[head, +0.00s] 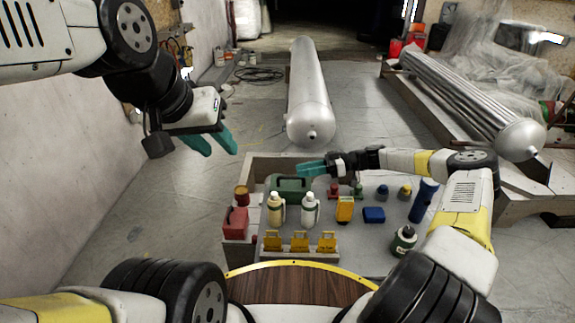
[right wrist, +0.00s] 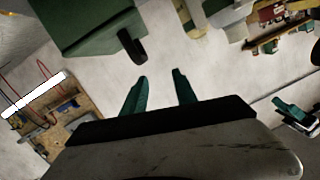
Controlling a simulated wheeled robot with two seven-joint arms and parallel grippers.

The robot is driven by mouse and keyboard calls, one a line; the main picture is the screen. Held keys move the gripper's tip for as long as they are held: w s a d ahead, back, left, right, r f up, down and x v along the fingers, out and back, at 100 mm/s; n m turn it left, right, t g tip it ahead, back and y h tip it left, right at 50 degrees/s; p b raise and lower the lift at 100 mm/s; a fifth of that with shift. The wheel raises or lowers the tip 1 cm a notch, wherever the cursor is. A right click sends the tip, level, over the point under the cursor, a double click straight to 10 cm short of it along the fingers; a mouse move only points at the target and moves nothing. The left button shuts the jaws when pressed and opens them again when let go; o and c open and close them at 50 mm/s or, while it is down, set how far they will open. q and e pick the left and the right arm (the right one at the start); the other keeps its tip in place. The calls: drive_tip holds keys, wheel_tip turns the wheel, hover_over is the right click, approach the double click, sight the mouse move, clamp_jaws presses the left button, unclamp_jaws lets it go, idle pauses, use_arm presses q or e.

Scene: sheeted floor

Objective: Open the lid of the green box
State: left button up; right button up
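The green box (head: 290,186) stands at the back left of the low grey table, and its lid looks shut. In the right wrist view, part of the green box (right wrist: 95,30) shows at the upper left, with a dark latch or handle piece sticking out. My right gripper (head: 301,168) is just above and beside the box's right end. Its teal fingers (right wrist: 160,74) are apart with nothing between them, short of the dark piece. My left gripper (head: 221,150) hangs at the upper left, away from the box, with its fingers apart and empty.
Two cream bottles (head: 276,209) stand in front of the box. A red can (head: 242,196) and red case (head: 235,223) are to its left. Several small coloured items and a blue cylinder (head: 423,200) stand to the right. A raised grey edge (head: 262,165) runs behind the box.

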sight(280, 178)
drive_tip(key=f, duration=0.1)
drive_tip(key=f+y, duration=0.1)
drive_tip(key=w+d+f+t, duration=0.1)
drive_tip(key=shift+d+f+y, duration=0.1)
drive_tip(key=shift+f+y, duration=0.2)
drive_tip(key=shift+f+t, duration=0.25)
drive_tip(key=shift+t, duration=0.05)
drive_tip(key=a, duration=0.8)
clamp_jaws()
idle(0.8)
